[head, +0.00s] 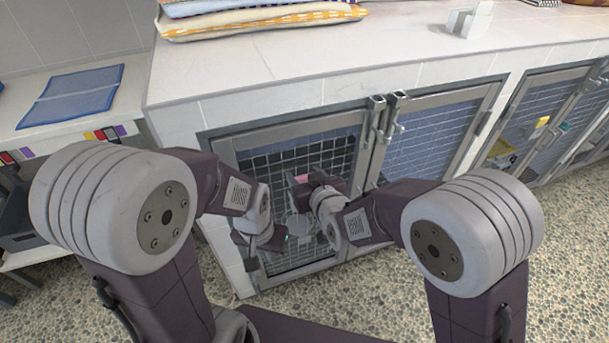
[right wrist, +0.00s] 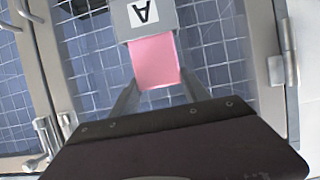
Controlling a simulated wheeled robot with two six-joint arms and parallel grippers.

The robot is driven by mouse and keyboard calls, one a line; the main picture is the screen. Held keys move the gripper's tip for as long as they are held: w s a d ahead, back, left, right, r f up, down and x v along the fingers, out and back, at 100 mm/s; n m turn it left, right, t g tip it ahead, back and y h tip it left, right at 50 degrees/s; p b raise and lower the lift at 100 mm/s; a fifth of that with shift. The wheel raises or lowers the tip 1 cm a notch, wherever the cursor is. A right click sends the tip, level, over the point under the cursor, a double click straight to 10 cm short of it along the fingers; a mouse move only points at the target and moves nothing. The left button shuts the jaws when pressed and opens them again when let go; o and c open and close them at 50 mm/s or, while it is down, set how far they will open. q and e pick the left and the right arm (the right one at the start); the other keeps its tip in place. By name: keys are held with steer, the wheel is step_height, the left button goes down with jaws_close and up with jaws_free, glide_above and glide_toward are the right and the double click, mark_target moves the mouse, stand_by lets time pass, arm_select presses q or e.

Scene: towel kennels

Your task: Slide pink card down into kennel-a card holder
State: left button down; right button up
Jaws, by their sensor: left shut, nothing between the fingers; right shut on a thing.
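The pink card (right wrist: 156,62) is between the fingers of my right gripper (right wrist: 160,84) in the right wrist view. Its far edge meets the grey card holder (right wrist: 120,22), which bears an "A" label that appears upside down. I cannot tell how much of the card is inside the holder. In the head view the pink card (head: 302,179) shows small in front of the kennel door (head: 290,150), by my right gripper (head: 296,188). My left gripper (head: 284,240) is shut and empty, lower down in front of the same door.
A neighbouring kennel door (head: 437,135) is to the right, with latches (head: 388,108) between the two. Folded towels (head: 260,18) and a white stand (head: 468,20) are on the counter (head: 400,50). A blue mat (head: 72,95) lies on the left bench. Speckled floor is open at right.

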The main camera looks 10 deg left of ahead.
steer(key=shift+f+b, duration=0.75)
steer(key=shift+f, duration=0.25)
steer(key=o, duration=1.4)
steer(key=shift+r, duration=0.1)
steer(key=shift+s+d+r, duration=0.2)
steer(key=shift+s, duration=0.15)
steer(key=p+v, duration=0.2)
steer(key=v, duration=0.3)
steer(key=shift+s+d+r, duration=0.1)
steer(key=shift+s+r, duration=0.1)
steer(key=shift+b+v, duration=0.85)
steer(key=shift+v, duration=0.45)
